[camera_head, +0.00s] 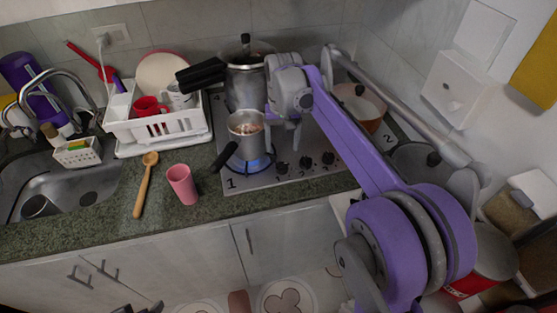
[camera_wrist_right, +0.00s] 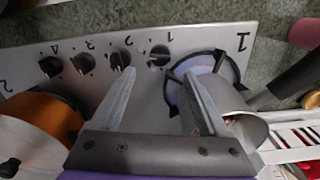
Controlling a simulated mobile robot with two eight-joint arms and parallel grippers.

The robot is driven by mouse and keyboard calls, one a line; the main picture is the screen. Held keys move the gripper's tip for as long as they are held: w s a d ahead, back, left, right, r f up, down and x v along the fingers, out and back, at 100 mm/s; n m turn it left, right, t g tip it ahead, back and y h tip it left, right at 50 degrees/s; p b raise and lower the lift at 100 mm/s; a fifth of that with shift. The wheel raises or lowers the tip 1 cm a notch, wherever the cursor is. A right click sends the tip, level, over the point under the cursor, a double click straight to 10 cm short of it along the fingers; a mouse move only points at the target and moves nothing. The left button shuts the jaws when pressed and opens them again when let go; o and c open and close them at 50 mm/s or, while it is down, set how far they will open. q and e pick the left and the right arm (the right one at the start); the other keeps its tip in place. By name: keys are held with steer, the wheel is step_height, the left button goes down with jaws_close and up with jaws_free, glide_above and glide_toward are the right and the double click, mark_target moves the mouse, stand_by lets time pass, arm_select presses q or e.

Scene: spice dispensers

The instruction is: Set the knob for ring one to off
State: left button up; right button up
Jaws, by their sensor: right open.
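The knob for ring one (camera_wrist_right: 159,55) is a dark round knob on the hob's front panel, with a "1" beside it in the right wrist view. In the head view it is the leftmost knob (camera_head: 282,167). Ring one (camera_head: 255,163) burns with a blue flame under a steel pot (camera_head: 247,125). My right gripper (camera_head: 287,137) is open and empty above the hob, right of the pot. In the right wrist view its fingertips (camera_wrist_right: 158,72) are spread, with the knob just beyond the gap between them. I see no clear contact. My left gripper is not visible.
The knob for ring two (camera_wrist_right: 120,60) is close beside one fingertip. The small pot's dark handle (camera_head: 225,156) sticks out to the front left. A tall pot (camera_head: 243,88) and an orange pan (camera_head: 360,104) stand behind. A pink cup (camera_head: 182,185) stands left of the hob.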

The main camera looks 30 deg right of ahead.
mark_target(282, 164)
step_height(282, 164, down, 8)
steer(key=shift+r, duration=0.1)
steer(key=shift+c, duration=0.3)
jaws_close()
